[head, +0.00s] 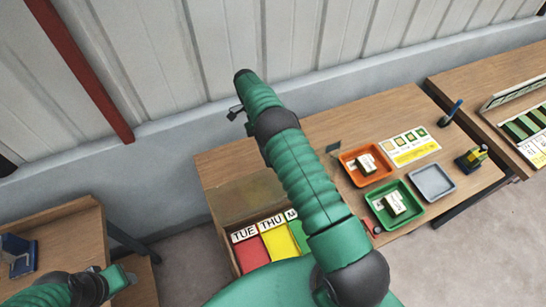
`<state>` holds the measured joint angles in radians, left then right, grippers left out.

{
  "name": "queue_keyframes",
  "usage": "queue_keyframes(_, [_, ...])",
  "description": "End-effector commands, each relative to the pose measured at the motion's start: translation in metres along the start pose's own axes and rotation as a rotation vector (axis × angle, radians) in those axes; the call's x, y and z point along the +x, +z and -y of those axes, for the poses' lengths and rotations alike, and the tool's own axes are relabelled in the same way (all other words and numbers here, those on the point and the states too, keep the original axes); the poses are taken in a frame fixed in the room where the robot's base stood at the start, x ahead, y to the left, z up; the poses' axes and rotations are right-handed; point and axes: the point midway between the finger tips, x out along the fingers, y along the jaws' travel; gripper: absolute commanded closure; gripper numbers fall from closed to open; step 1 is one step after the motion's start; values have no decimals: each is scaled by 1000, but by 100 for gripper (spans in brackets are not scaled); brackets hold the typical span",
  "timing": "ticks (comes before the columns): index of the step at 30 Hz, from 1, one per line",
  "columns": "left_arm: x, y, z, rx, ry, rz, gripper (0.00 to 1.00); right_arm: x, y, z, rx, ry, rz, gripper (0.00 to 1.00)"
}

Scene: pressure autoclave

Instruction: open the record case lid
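No case is plainly marked as the record case. A case (513,92) at the right edge has a raised pale panel behind green and dark strips, and the frame cuts it off. A compartment box (236,262) with TUE and THU cards lies on the middle table, partly hidden by my arm. My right arm reaches up across the middle; a small dark part of its gripper (236,112) shows against the wall, touching neither case. My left gripper (122,279) is low at the left, away from both. The fingers of both are too unclear to read.
The middle table (335,122) holds an orange tray (348,157), a green tray (376,211), a grey tray (432,182), a chart card (410,148) and a small dark-and-yellow device (471,158). A blue object (18,254) stands on the left table. The wall (180,150) is close behind.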

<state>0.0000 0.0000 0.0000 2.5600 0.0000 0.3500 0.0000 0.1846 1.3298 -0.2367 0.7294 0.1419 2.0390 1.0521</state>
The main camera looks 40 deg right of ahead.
Motion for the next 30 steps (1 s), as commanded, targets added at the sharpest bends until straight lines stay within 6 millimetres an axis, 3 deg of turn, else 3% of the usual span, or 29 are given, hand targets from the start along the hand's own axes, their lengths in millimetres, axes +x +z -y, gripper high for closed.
queue_keyframes(1, [4, 1, 0, 0, 0, 0, 55, 13, -2, 16, -6, -11, 5, 100])
queue_keyframes(3, [4, 1, 0, 0, 0, 0, 55, 13, -2, 16, -6, -11, 5, 100])
queue_keyframes(4, [4, 1, 0, 0, 0, 0, 55, 13, -2, 16, -6, -10, 5, 61])
queue_keyframes(6, [4, 1, 0, 0, 0, 0, 55, 13, -2, 16, -5, -9, 4, 52])
queue_keyframes(30, [-1, 0, 0, 0, 0, 0, 55, 8, -4, 10, -2, -12, 0, 51])
